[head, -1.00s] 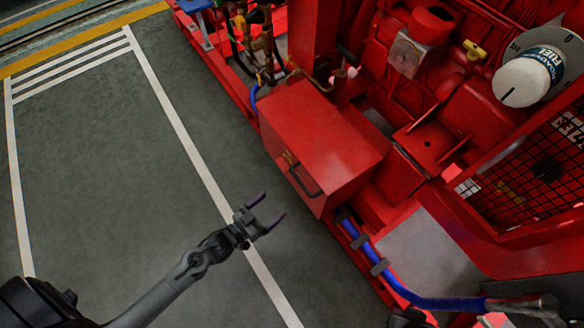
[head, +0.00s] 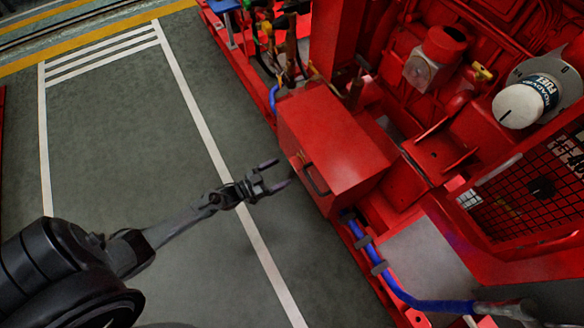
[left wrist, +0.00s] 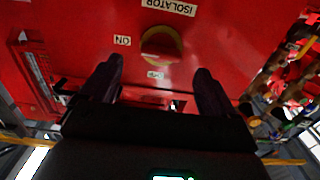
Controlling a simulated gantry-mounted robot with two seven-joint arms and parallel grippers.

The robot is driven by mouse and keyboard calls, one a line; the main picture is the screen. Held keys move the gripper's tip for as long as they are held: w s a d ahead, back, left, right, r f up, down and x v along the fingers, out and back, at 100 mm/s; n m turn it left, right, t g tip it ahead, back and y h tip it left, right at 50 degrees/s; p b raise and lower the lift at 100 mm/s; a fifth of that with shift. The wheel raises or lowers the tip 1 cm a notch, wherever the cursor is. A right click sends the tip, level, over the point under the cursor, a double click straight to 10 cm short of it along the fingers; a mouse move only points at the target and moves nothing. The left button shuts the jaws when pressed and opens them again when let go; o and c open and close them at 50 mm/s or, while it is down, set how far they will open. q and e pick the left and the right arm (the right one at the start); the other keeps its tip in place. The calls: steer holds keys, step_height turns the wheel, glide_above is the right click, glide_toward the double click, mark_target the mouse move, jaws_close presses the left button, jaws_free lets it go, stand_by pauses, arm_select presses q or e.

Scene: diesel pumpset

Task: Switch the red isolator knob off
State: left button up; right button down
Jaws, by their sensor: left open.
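The red isolator knob (left wrist: 160,46) sits on a round yellow plate on a red panel in the left wrist view. Its grip appears to lie roughly across the picture. An ON label (left wrist: 122,40) is left of it, a small label (left wrist: 155,75) below it and an ISOLATOR label (left wrist: 169,7) above it. My left gripper (left wrist: 159,66) is open, its dark fingers on either side below the knob, apart from it. In the head view my left gripper (head: 283,171) points at the front of the red box (head: 335,145). The knob is not clear there. My right gripper is not in view.
A dark handle (head: 315,181) is on the box front. A blue hose (head: 400,290) runs along the red frame below. A white fuel filter (head: 520,104) and mesh guard (head: 540,185) are at right. The grey floor (head: 130,140) at left is clear.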

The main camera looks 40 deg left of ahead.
mark_target(296, 164)
arm_select(q)
steer(key=b+x, duration=0.2)
steer(key=x, duration=0.4)
steer(key=shift+a, duration=0.1)
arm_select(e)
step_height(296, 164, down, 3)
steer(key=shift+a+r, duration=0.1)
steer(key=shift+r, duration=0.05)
arm_select(q)
steer(key=shift+c, duration=0.3)
steer(key=c, duration=1)
